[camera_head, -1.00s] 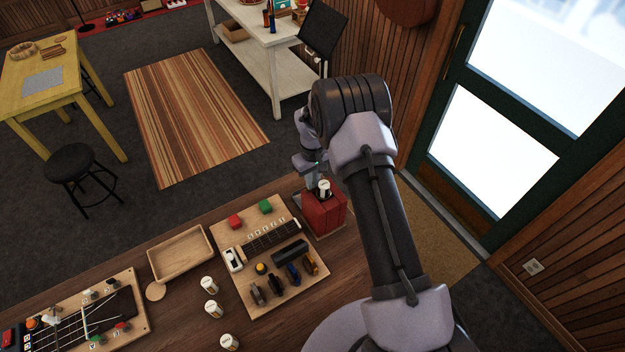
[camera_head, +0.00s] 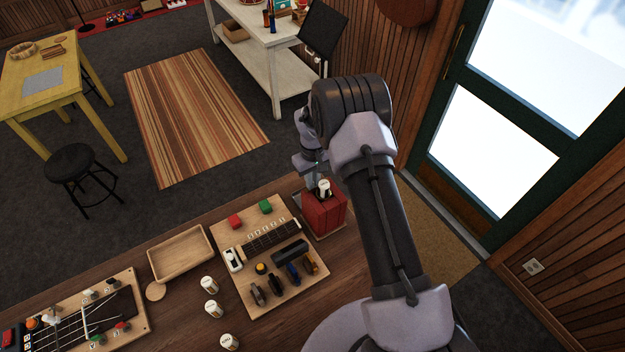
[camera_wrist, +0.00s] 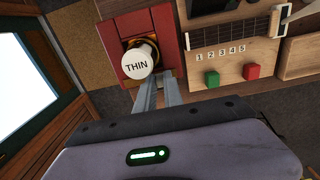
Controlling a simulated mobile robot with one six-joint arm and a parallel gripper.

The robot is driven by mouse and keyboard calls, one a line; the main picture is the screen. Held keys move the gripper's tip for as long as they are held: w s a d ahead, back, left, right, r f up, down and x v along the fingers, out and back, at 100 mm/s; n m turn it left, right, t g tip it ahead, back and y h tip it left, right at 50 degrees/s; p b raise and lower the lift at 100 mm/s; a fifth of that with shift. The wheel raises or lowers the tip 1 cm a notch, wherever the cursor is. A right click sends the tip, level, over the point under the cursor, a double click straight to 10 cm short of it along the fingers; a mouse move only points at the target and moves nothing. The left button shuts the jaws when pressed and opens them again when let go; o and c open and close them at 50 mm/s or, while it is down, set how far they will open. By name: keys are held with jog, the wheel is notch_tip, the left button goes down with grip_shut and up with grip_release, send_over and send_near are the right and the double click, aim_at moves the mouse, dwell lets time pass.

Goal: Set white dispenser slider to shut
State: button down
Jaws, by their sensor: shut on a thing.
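A white slider-like piece (camera_head: 234,260) sits at the left end of the dark fretted strip on the wooden board (camera_head: 228,229). It also shows at the upper right in the wrist view (camera_wrist: 284,18). I cannot tell its setting. My gripper (camera_head: 316,178) is far from it, at the red block (camera_head: 326,218) on the board's right. In the wrist view, my gripper (camera_wrist: 159,80) is shut on the white-topped bottle (camera_wrist: 137,63) marked THIN. The bottle is at the red block; the finger contact is partly hidden.
A green block (camera_head: 265,207) and a red block (camera_head: 235,222) sit along the board's far edge. Several dark pieces lie on its near part. An empty wooden tray (camera_head: 181,254) and several white-topped bottles (camera_head: 212,309) stand to the left.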

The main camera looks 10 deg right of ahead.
dwell(0.4)
jog(key=d+b, duration=0.1)
jog(key=d, duration=0.1)
jog(key=w+d+b, duration=0.1)
jog(key=shift+w+d+f, duration=0.1)
jog(key=shift+w+d, duration=0.05)
jog(key=shift+d, duration=0.2)
jog(key=shift+a+r, duration=0.15)
jog(key=shift+r, duration=0.05)
jog(key=c, duration=1.5)
grip_release()
jog(key=shift+w+d+f, duration=0.1)
jog(key=shift+d, duration=0.15)
jog(key=shift+o, duration=0.2)
jog(key=shift+a, duration=0.1)
notch_tip(320, 180, up, 18)
jog(key=b, duration=0.1)
jog(key=shift+f+b, duration=0.25)
jog(key=shift+b, duration=0.1)
jog(key=shift+f, duration=0.1)
